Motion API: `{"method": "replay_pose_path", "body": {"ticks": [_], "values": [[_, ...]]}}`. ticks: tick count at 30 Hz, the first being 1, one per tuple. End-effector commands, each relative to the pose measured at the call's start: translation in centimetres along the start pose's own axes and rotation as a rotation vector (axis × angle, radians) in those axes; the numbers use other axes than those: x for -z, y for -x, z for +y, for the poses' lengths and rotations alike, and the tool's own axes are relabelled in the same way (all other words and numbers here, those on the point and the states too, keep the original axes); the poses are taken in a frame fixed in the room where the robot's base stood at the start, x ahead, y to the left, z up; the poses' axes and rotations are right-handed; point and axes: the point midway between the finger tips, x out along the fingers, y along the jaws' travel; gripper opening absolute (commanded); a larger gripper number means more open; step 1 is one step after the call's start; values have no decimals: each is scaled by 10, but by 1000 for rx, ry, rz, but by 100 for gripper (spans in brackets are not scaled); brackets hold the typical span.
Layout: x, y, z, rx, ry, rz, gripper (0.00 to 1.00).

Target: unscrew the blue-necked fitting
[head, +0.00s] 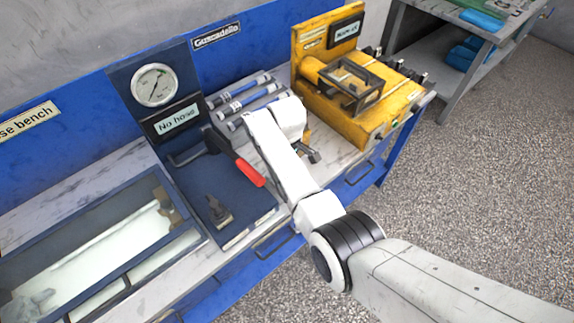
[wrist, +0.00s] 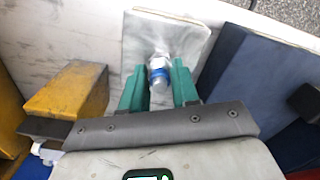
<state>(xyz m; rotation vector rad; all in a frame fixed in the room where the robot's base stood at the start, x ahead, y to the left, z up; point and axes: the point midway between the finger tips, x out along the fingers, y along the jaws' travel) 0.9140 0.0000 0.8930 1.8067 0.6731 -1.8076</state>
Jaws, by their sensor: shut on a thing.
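The blue-necked fitting (wrist: 159,70) shows in the wrist view, with a metal hex part and a blue ring. It is in front of a pale grey block (wrist: 150,35). My gripper (wrist: 158,84) has green fingers, one on each side of the fitting, and is shut on it. The exact contact of the fingertips is hard to see. In the head view my white arm reaches over the bench between the blue test station and the yellow machine. It hides the fitting and the fingers there.
A yellow machine (head: 350,118) stands right of my arm. On the left are a blue gauge station (head: 225,185) with a red-handled lever (head: 250,173) and a lit tray (head: 95,255). Several grey rods (head: 238,88) lie behind my arm. Floor is clear at right.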

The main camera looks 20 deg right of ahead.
Motion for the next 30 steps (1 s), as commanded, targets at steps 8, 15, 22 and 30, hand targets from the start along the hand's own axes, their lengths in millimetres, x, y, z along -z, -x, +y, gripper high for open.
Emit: {"method": "replay_pose_path", "body": {"ticks": [8, 15, 22, 30], "values": [[0, 0, 0, 0, 9, -1, 3], [0, 0, 0, 0, 110, -1, 3], [0, 0, 0, 1, 107, -1, 37], [0, 0, 0, 0, 107, 0, 48]]}}
